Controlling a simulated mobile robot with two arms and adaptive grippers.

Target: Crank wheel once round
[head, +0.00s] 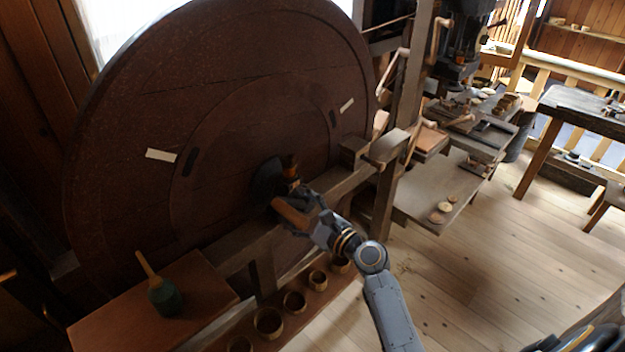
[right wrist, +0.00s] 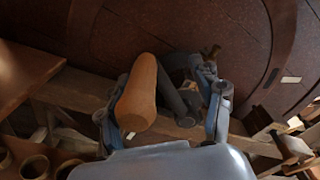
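The big dark brown wheel (head: 230,110) stands upright in a wooden frame and fills the left half of the head view, with pale marks on its face. Its crank has a turned wooden handle (head: 291,215), near the hub in that view. My right gripper (head: 305,205) is at the handle. In the right wrist view the handle (right wrist: 140,95) lies between the spread fingers, nearer the left one, with a dark crank bar (right wrist: 172,95) beside it. A gap shows toward the right finger, so the gripper looks open around the handle. My left gripper is not in view.
A green-headed mallet (head: 164,297) stands on a box (head: 210,290) at lower left. Several round wooden cups (head: 294,301) line a low shelf. Workbenches stand at right; the floor (head: 480,265) between is clear.

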